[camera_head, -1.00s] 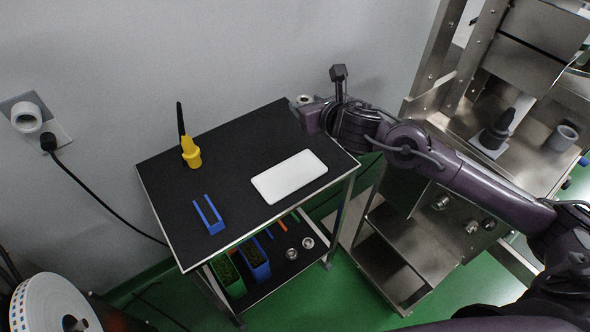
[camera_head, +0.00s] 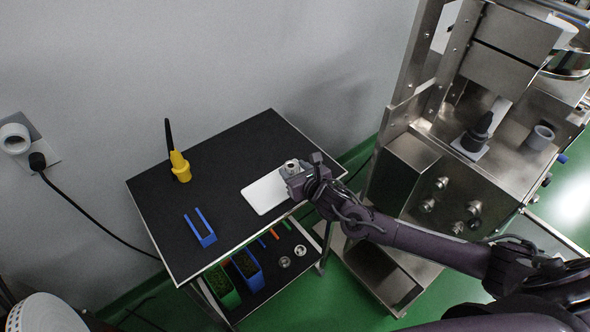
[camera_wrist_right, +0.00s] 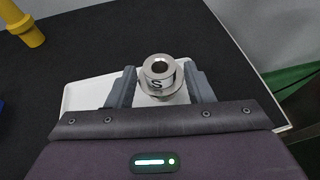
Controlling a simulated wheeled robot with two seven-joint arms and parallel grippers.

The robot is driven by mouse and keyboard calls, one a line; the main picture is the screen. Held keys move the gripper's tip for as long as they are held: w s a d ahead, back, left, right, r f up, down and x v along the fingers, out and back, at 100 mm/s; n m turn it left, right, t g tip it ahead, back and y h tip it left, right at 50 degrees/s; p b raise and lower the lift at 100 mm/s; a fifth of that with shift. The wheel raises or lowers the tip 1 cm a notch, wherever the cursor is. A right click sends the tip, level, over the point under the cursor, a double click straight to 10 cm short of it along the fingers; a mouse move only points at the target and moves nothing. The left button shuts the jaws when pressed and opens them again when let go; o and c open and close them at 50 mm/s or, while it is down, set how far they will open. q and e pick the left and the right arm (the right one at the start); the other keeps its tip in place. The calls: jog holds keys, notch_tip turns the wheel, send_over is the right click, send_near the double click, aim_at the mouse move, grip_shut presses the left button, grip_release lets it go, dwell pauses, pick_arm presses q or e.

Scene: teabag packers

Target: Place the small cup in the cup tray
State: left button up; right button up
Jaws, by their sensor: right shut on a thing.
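The small cup (camera_head: 290,167) is a silvery metal cup with a dark "S" on its side. It also shows in the right wrist view (camera_wrist_right: 160,72), upright between the two grey fingers. My right gripper (camera_head: 291,170) is shut on it, at the right end of the white cup tray (camera_head: 259,197). In the right wrist view the tray (camera_wrist_right: 88,92) lies behind and below the cup. The gripper hides part of the tray. I cannot tell whether the cup touches the tray. My left gripper is in neither view.
The black tabletop (camera_head: 222,157) also holds a yellow tool with a black tip (camera_head: 179,166) and a blue bracket (camera_head: 200,228). A lower shelf carries green and blue bins (camera_head: 246,270) and small metal cups (camera_head: 300,250). A steel machine (camera_head: 480,120) stands at right.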

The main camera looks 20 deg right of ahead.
jog(key=shift+f, duration=0.25)
jog(key=shift+f, duration=0.2)
jog(key=o, duration=1)
jog(key=shift+r, duration=0.2)
jog(key=shift+b+v, duration=0.9)
jog(key=shift+v, duration=5.15)
